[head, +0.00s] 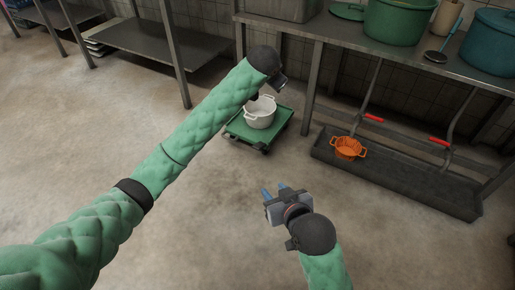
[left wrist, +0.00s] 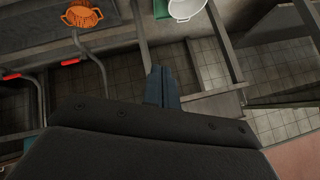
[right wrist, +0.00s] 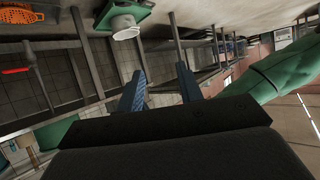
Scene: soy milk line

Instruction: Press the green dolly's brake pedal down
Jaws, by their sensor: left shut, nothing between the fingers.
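The green dolly (head: 243,131) stands on the floor near the rack, with a white pot (head: 260,113) on it. Dark wheel parts show under its edge; I cannot make out the brake pedal. A piece of the dolly shows at the top of the left wrist view (left wrist: 161,8), and the dolly shows in the right wrist view (right wrist: 140,10). My left gripper (left wrist: 163,86) is shut and empty; in the head view its wrist hangs above and behind the pot, its fingers mostly hidden. My right gripper (head: 275,190) is open and empty, apart from the dolly, nearer to me.
A steel table (head: 330,32) with green and blue pots stands at the back right. Below it lie a dark trough (head: 400,180) and an orange basket (head: 348,148). Another metal rack (head: 150,45) stands at the back left. The floor in front is clear.

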